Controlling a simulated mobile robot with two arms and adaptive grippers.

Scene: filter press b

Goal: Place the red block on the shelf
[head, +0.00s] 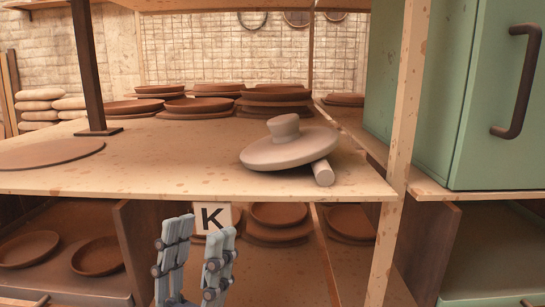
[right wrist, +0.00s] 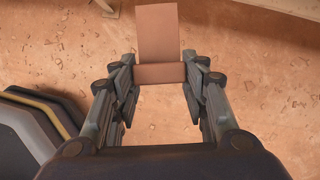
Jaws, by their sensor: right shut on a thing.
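The reddish-brown block (right wrist: 158,32) is between the fingertips of my right gripper (right wrist: 160,72) in the right wrist view. The fingers touch it on both sides, and it sticks out beyond them above a dusty floor. The block and the right gripper do not show in the head view. The shelf (head: 190,178) is a speckled pale board across the middle of the head view. My left gripper (head: 200,232) is in front of and below the shelf's front edge, fingers up and apart, with nothing seen between them.
A pale knobbed lid (head: 290,149) leans on a short cylinder (head: 322,173) on the shelf. A flat brown disc (head: 45,154) lies at left, and stacked brown plates (head: 275,96) stand behind. A post (head: 400,110) and green cabinet (head: 500,100) bound the right. The front middle is bare.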

